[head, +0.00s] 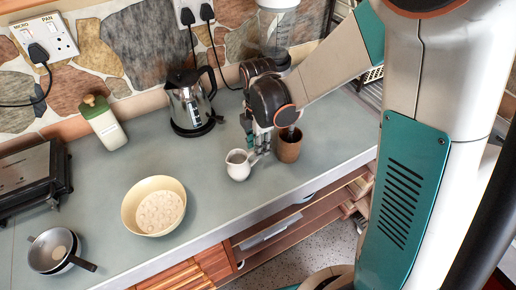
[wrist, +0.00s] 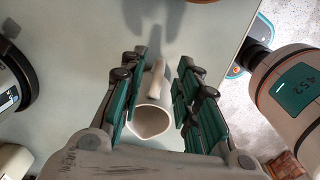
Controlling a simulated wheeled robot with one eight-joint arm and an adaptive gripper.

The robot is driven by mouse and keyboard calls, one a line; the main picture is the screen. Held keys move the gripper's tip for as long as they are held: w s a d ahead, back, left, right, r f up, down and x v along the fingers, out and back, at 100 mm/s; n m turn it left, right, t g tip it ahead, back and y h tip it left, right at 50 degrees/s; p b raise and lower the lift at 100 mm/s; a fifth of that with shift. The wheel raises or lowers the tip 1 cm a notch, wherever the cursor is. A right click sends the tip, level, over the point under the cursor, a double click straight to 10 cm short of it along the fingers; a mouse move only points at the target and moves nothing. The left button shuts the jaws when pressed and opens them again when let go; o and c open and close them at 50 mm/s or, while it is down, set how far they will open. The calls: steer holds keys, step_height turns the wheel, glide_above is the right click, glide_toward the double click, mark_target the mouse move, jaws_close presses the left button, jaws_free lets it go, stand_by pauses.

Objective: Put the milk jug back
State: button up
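The milk jug, a small white pitcher (head: 238,165), stands upright on the grey counter in the head view. It also shows in the wrist view (wrist: 152,121), with its open mouth facing the camera and its handle pointing up the picture. My gripper (head: 258,147) is just right of and above the jug, pointing down, in the head view. In the wrist view its teal-padded fingers (wrist: 164,88) are spread, one on each side of the jug and handle. There is a clear gap on the right; whether the left finger touches the jug I cannot tell.
A terracotta cup (head: 288,147) stands close right of my gripper near the counter edge. A kettle (head: 190,103) stands behind, left of the arm. The counter between jug and bowl is clear.

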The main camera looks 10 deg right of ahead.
step_height(320, 180, up, 9)
steer(key=p, duration=0.2)
steer(key=s+d+r+m+t, duration=0.3)
steer(key=s+m, duration=0.4)
steer(key=m, duration=0.3)
steer(key=s+d+r+m+t, duration=0.4)
steer(key=s+r+m, duration=0.3)
steer(key=m, duration=0.4)
steer(key=shift+s+d+r, duration=0.35)
steer(key=shift+s+d, duration=0.05)
steer(key=shift+a, duration=0.1)
